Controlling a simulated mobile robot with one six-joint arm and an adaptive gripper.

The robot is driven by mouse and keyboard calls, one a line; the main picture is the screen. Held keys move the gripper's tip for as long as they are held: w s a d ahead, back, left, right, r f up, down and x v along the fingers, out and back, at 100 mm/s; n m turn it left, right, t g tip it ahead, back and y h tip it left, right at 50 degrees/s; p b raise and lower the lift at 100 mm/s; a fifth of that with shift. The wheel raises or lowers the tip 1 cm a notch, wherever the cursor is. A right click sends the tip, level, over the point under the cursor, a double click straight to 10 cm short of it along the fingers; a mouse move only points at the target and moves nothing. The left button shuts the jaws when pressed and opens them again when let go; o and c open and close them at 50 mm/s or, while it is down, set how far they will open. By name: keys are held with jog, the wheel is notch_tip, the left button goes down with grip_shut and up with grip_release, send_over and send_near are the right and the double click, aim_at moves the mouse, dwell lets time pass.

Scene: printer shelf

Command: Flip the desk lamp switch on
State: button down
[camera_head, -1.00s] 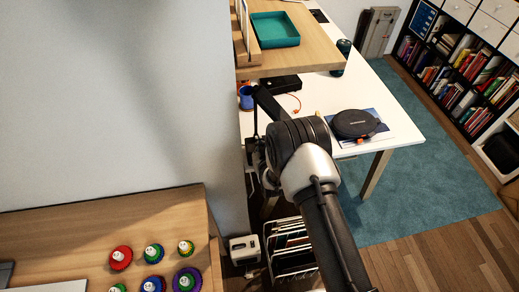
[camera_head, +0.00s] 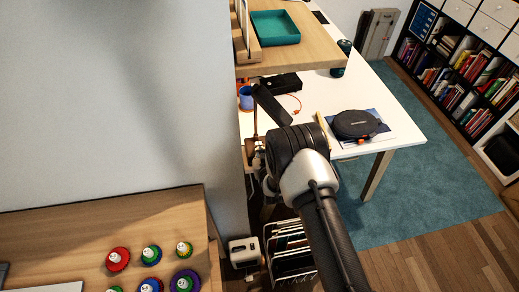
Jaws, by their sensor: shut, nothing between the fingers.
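The desk lamp (camera_head: 272,106) stands at the left end of the white desk, near the wall corner. Its long dark head tilts down to the right, on a thin upright stem. The lower part of the lamp is partly covered by my wrist, and I cannot make out its switch. My gripper (camera_head: 262,172) is shut and empty, seen small and partly hidden behind the dark wrist joint. It is close to the lamp's lower part and the desk's left edge; I cannot tell whether they touch.
A wooden shelf (camera_head: 312,58) with a teal tray (camera_head: 275,27) overhangs the white desk (camera_head: 405,125). A blue cup (camera_head: 246,98), a black box (camera_head: 283,83) and a round black device (camera_head: 356,124) are on the desk. A wire rack (camera_head: 288,250) stands below.

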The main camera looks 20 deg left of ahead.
jog(key=shift+r+p, duration=0.4)
jog(key=shift+r, duration=0.4)
